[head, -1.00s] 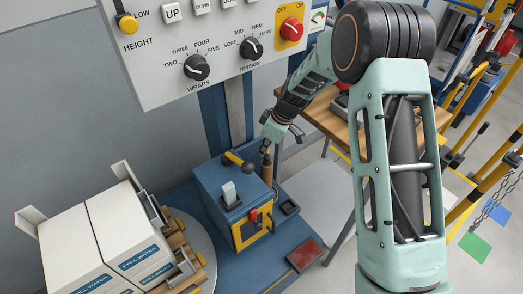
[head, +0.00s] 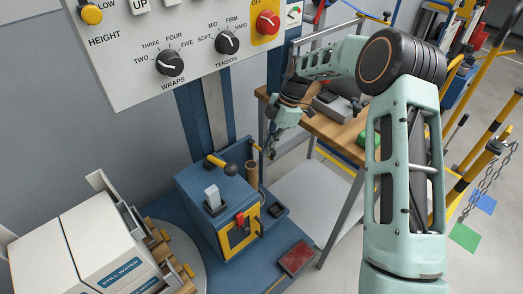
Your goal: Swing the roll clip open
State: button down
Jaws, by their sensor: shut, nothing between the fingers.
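A blue box-shaped unit (head: 196,192) stands at the foot of the blue column. On its top back edge lies a lever with a yellow end (head: 215,161) and a black knob (head: 231,169); it may be the roll clip, but I cannot tell for sure. A brown upright tube (head: 252,175) stands just right of the knob. A red catch (head: 240,219) sits on the yellow-framed front. My gripper (head: 268,152) is shut and empty, up and right of the tube and apart from the lever. Its fingertips are small in view.
A control panel (head: 190,30) with knobs hangs above. Wrapped still-water cartons (head: 80,250) stand on a round turntable at left. A wooden-topped table (head: 335,128) is behind my arm. A dark red pad (head: 297,258) lies at the base's front right.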

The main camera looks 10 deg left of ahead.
jog(key=shift+w+d+n+g, duration=0.3)
jog(key=shift+w+d+n, duration=0.2)
jog(key=shift+n, duration=0.3)
jog(key=shift+s, duration=0.1)
